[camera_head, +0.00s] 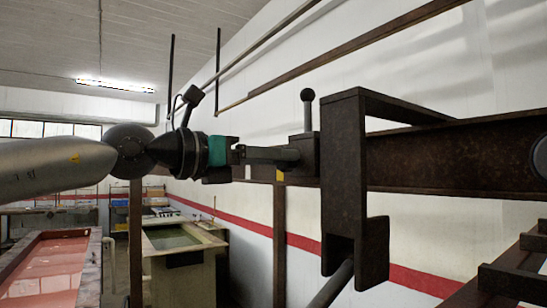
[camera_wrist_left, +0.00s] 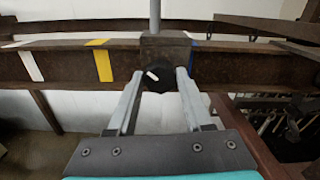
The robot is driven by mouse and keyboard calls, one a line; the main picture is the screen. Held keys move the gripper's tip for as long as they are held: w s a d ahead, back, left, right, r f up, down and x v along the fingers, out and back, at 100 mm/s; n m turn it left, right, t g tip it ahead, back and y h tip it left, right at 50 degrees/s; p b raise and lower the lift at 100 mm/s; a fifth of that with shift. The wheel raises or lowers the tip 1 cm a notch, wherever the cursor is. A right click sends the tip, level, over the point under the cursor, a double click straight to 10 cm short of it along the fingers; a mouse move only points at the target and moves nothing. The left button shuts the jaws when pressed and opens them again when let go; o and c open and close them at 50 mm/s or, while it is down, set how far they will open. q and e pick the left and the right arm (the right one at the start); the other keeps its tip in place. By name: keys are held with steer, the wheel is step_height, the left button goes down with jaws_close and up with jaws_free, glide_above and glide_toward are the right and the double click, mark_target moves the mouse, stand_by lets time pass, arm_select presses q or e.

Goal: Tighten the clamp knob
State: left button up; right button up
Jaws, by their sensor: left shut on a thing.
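The clamp is a dark block (camera_wrist_left: 166,52) on the brown steel rail (camera_wrist_left: 60,66), with an upright post above it. In the head view the block (camera_head: 308,150) carries a ball-topped post (camera_head: 307,97). The black round knob (camera_wrist_left: 157,79) is on its near face, with a white mark tilted off level. My left gripper (camera_wrist_left: 157,82) is shut on the knob, one finger on each side. In the head view this gripper (camera_head: 290,156) reaches the block from the left; the knob is mostly hidden there by the fingers. My right gripper is in neither view.
White (camera_wrist_left: 31,66) and yellow (camera_wrist_left: 102,64) bands mark the rail left of the clamp; a blue mark (camera_wrist_left: 189,50) touches the block's right side. A large dark hook-shaped bracket (camera_head: 343,180) hangs close right of the clamp. Tanks (camera_head: 180,265) stand lower left.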

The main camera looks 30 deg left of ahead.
arm_select(q)
jaws_close()
steer(key=shift+m, duration=0.3)
steer(key=shift+d+f+m+p, duration=0.1)
steer(key=shift+m+p, duration=0.1)
steer(key=shift+m, duration=5.75)
steer(key=shift+f+m+p, duration=0.1)
steer(key=shift+m+p, duration=0.05)
steer(key=shift+m, duration=5.8)
